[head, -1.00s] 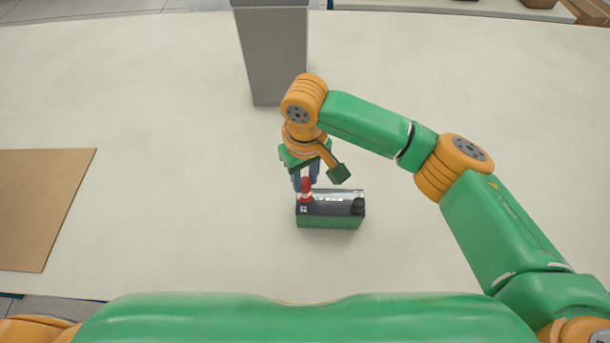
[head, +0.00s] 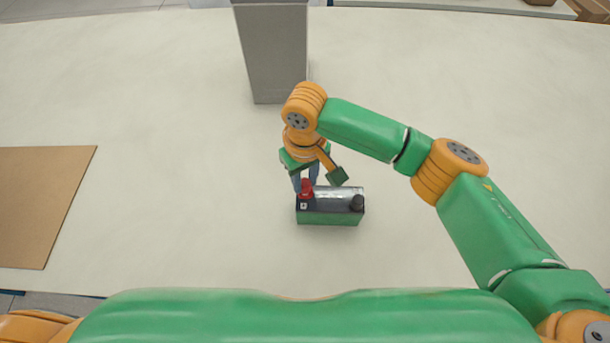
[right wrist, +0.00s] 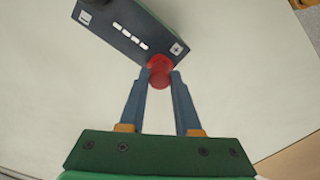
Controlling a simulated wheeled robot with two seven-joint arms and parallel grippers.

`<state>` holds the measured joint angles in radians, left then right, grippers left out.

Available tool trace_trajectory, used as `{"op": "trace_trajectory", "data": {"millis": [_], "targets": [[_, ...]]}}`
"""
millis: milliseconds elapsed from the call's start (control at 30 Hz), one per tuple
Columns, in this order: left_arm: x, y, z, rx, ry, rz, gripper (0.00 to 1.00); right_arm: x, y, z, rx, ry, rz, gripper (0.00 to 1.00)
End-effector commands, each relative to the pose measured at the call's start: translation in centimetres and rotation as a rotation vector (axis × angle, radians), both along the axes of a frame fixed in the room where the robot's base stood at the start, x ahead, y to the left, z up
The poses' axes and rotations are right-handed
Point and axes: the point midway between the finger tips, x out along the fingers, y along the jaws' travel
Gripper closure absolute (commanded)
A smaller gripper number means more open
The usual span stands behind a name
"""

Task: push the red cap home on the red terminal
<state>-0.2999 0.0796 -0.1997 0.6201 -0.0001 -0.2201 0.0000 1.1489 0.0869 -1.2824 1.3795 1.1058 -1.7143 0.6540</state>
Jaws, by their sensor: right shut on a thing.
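The battery (head: 330,217) stands on the floor-like pale surface in the head view, green below with a dark top. My right gripper (head: 306,188) is at its left end, shut on the red cap (head: 306,187). The cap sits low over the left, red terminal, which it and the fingers hide; I cannot tell whether it is fully seated. In the right wrist view the fingers (right wrist: 160,76) hold the red cap (right wrist: 159,80) at the battery corner (right wrist: 130,30) by the plus mark. A black terminal (head: 357,202) is at the battery's right end. My left gripper is not in view.
A tall grey block (head: 272,55) stands behind the battery. A brown board (head: 45,205) lies at the left. The pale surface (head: 170,200) around the battery is mostly clear.

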Motion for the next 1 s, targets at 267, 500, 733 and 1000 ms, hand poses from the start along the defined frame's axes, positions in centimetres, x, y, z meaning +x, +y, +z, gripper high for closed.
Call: {"op": "trace_trajectory", "data": {"millis": [267,500,733,1000], "targets": [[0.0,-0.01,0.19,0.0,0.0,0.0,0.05,0.0,0.0,-0.33,-0.001,-0.001,0.0,1.0],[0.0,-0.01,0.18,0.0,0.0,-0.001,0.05,0.01,-0.01,-0.34,-0.001,-0.001,0.0,1.0],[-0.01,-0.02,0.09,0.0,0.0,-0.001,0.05,0.0,-0.01,-0.57,-0.001,-0.001,-0.001,1.0],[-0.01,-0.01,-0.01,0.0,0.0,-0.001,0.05,-0.01,0.0,-0.91,-0.001,0.001,-0.001,1.0]]}}
